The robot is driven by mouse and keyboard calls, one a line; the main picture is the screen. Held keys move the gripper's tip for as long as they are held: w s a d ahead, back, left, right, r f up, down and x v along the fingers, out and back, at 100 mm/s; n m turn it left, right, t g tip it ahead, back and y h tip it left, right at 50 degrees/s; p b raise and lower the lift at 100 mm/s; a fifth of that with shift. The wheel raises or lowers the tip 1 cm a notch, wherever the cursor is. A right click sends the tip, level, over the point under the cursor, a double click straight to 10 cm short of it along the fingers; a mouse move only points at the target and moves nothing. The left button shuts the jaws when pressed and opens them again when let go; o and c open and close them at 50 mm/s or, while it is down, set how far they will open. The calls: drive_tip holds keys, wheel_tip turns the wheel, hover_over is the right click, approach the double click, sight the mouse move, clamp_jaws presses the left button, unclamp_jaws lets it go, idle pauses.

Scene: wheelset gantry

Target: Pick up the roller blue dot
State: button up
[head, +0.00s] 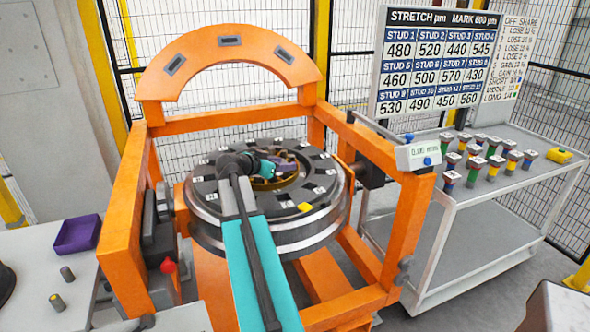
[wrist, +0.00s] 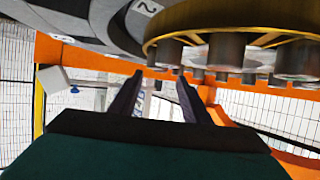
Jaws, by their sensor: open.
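My gripper (wrist: 159,76) is open, with nothing between its two dark fingers in the wrist view. In the head view my arm reaches over the wheel-like ring (head: 290,235), with its end above the ring's hollow middle. The wrist view shows a brass cage ring (wrist: 200,18) close ahead and above, with several grey rollers (wrist: 228,52) along it. The fingertips appear below and left of these rollers, apart from them. I cannot make out a blue dot on any roller. Two loose rollers stand on the left table; one has a yellow dot (head: 57,300), the other a plain dark top (head: 67,273).
The orange gantry frame (head: 123,242) surrounds the ring, with an arch behind it. A purple tray (head: 77,234) sits on the left table. A grey cart (head: 480,210) on the right holds several coloured studs and a yellow block (head: 559,155). A numbers board (head: 436,62) stands behind.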

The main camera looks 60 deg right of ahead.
drive_tip(key=shift+p+x, duration=1.05)
drive_tip(key=shift+x, duration=0.95)
drive_tip(key=shift+s+d+f, duration=0.1)
drive_tip(key=shift+d+f, duration=0.1)
drive_tip(key=shift+d, duration=0.35)
clamp_jaws()
